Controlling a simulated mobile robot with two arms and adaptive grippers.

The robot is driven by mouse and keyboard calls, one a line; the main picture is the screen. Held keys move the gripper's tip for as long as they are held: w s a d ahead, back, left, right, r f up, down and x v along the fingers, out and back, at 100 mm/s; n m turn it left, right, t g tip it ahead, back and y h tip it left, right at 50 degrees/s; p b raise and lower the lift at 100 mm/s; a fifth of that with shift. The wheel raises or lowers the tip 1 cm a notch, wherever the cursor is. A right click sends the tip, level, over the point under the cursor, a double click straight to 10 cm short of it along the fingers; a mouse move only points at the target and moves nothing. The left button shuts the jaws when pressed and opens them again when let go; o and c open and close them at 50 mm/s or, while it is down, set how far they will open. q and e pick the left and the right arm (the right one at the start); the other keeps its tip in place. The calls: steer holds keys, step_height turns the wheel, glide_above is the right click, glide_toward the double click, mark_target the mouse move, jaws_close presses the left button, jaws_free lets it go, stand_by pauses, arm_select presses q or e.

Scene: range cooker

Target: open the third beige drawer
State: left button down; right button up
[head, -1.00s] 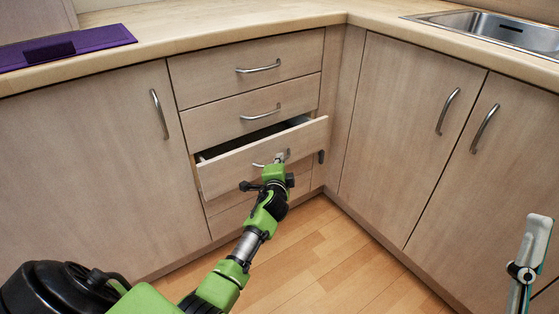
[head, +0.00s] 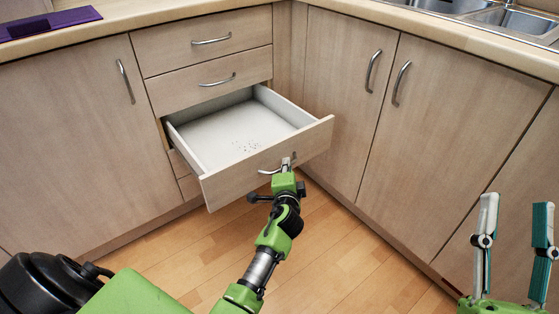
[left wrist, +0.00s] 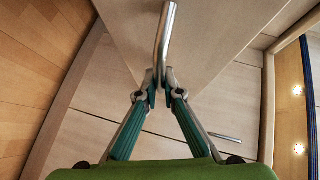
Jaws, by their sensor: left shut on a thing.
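The third beige drawer (head: 268,168) from the top stands pulled well out of the cabinet in the head view. Its white inside is empty apart from some small dark specks. My left gripper (head: 286,164) is at the drawer front and is shut on its curved metal handle (head: 270,171). In the left wrist view the fingertips (left wrist: 158,88) pinch the handle bar (left wrist: 165,40). My right gripper (head: 513,240) is at the lower right of the head view, with its two fingers apart and nothing between them.
Two shut drawers (head: 205,38) are above the open one. Cupboard doors (head: 340,90) with vertical handles stand at both sides. A purple item (head: 50,22) lies on the worktop at the left, a sink (head: 500,14) at the right. The wooden floor (head: 330,245) is clear.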

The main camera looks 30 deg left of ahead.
arm_select(q)
steer(key=shift+s+d, duration=0.3)
steer(key=shift+d, duration=0.4)
steer(key=c, duration=2.4)
jaws_free()
steer(key=shift+c, duration=0.2)
steer(key=v, duration=0.7)
steer(key=shift+s, duration=0.25)
steer(key=shift+d, duration=0.15)
